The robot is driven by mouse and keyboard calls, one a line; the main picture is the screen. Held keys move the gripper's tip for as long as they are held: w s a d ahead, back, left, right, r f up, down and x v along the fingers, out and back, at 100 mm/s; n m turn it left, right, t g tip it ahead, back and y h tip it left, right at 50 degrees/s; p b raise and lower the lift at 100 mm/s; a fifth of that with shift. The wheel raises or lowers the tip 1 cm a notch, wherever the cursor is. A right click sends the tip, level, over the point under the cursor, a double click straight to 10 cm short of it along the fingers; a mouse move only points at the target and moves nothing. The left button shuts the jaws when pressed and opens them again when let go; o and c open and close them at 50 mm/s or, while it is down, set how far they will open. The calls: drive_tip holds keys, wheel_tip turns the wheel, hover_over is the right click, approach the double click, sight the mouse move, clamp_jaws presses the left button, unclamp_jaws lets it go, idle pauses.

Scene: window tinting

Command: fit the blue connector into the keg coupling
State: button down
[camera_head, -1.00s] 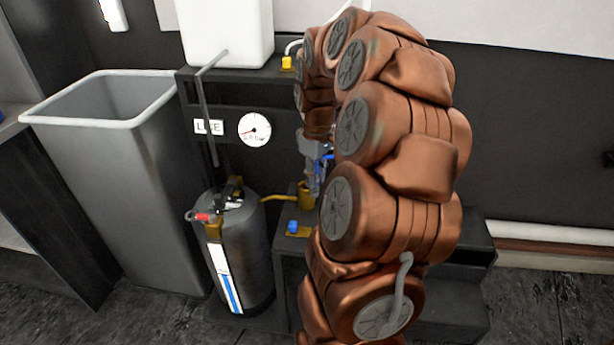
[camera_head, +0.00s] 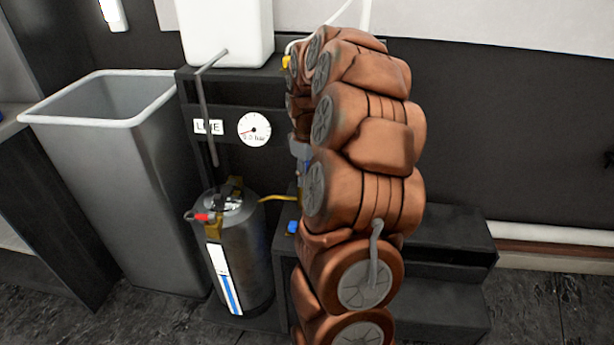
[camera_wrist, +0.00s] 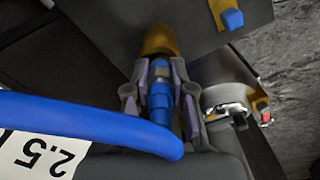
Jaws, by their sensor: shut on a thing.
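In the wrist view my gripper (camera_wrist: 160,75) is shut on the blue connector (camera_wrist: 159,100), with one grey finger on each side of it. The connector's front end points at the brass keg coupling (camera_wrist: 157,40) and lies in line with it. The tip meets or overlaps the coupling's near edge in this view; I cannot tell whether it is inside. A thick blue hose (camera_wrist: 80,120) crosses below the connector.
The grey keg (camera_head: 243,250) stands left of my arm, with a thin brass pipe (camera_head: 280,198) running right from it. A small blue piece (camera_head: 293,227) sits nearby on the black stand.

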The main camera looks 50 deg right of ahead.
drive_tip(key=shift+f, duration=0.15)
drive_tip(key=c, duration=1)
unclamp_jaws()
wheel_tip(320, 180, up, 12)
drive_tip(key=shift+r+p, duration=0.2)
drive_tip(key=shift+p, duration=0.5)
drive_tip(key=s+a+f+g, duration=0.1)
drive_tip(key=s+a, duration=0.1)
drive_tip(key=a, duration=0.8)
drive_tip(key=s+a+f, duration=0.1)
drive_tip(key=s+a, duration=0.1)
drive_tip(key=a, duration=0.9)
drive_tip(key=shift+m+g, duration=0.5)
drive_tip(key=shift+g, duration=0.3)
drive_tip(key=s+a+f, duration=0.2)
drive_tip(key=s+a, duration=0.2)
drive_tip(key=s, duration=0.2)
drive_tip(key=s+a+f, duration=0.2)
drive_tip(key=s+a, duration=0.1)
drive_tip(key=s, duration=0.3)
drive_tip(key=s+a+f, duration=0.3)
drive_tip(key=s+a, duration=0.1)
drive_tip(key=s, duration=0.2)
drive_tip(key=shift+a, duration=0.3)
